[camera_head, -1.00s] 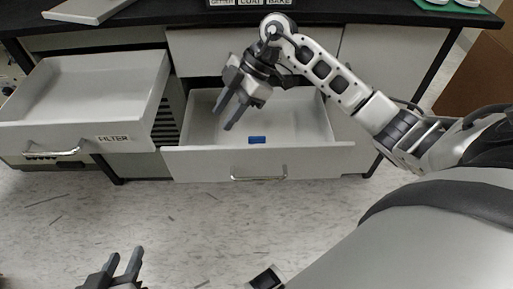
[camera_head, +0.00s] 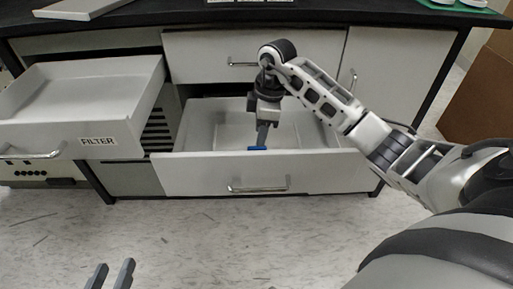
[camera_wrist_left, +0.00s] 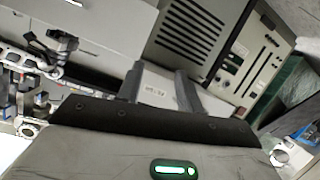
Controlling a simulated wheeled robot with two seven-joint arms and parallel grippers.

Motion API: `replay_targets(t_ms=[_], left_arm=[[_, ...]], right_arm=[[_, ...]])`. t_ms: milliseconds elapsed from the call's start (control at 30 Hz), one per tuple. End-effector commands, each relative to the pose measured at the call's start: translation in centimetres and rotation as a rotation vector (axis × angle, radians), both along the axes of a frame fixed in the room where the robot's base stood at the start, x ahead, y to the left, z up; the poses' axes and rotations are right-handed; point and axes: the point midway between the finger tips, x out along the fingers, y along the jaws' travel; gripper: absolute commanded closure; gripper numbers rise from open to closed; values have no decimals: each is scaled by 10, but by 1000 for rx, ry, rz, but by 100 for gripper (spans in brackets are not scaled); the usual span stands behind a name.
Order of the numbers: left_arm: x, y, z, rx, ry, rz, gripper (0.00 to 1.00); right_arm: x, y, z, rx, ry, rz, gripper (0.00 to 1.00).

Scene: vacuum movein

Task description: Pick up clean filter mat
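A small blue piece (camera_head: 257,149), which may be the clean filter mat, lies in the open lower drawer (camera_head: 222,172), close behind its front panel. My right gripper (camera_head: 262,136) points down into this drawer, with its fingertips at the blue piece. Its fingers overlap in the picture, so any gap or grip between them is hidden. My left gripper (camera_head: 110,275) is low at the left, above the floor, with its two fingers apart and nothing between them. It also shows open in the left wrist view (camera_wrist_left: 158,88).
An open drawer labelled FILTER (camera_head: 60,142) juts out at the left and looks empty. The black counter (camera_head: 250,16) runs above the drawers, with a closed drawer front (camera_head: 205,65) below it. The floor (camera_head: 200,240) in front is clear. A brown box (camera_head: 485,100) stands at the right.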

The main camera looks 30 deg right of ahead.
Motion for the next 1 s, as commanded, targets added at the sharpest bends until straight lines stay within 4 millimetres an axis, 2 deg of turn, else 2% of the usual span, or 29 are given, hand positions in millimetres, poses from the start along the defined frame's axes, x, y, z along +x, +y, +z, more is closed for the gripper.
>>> replay_targets(t_ms=[267,367,633,767,1000], left_arm=[[-1,-4,-7,-66,-5,-2,64],[0,-6,0,-103,-17,-6,64],[4,-8,11,-124,-37,-5,64],[4,-8,11,-125,-37,-4,64],[4,-8,9,-124,-33,-4,64]], right_arm=[[-3,9,-36,3,3,2,64],[-2,10,-49,2,1,1,64],[-1,10,-50,1,-1,1,64],[-1,10,-50,1,-1,1,100],[-1,10,-50,1,-1,1,100]])
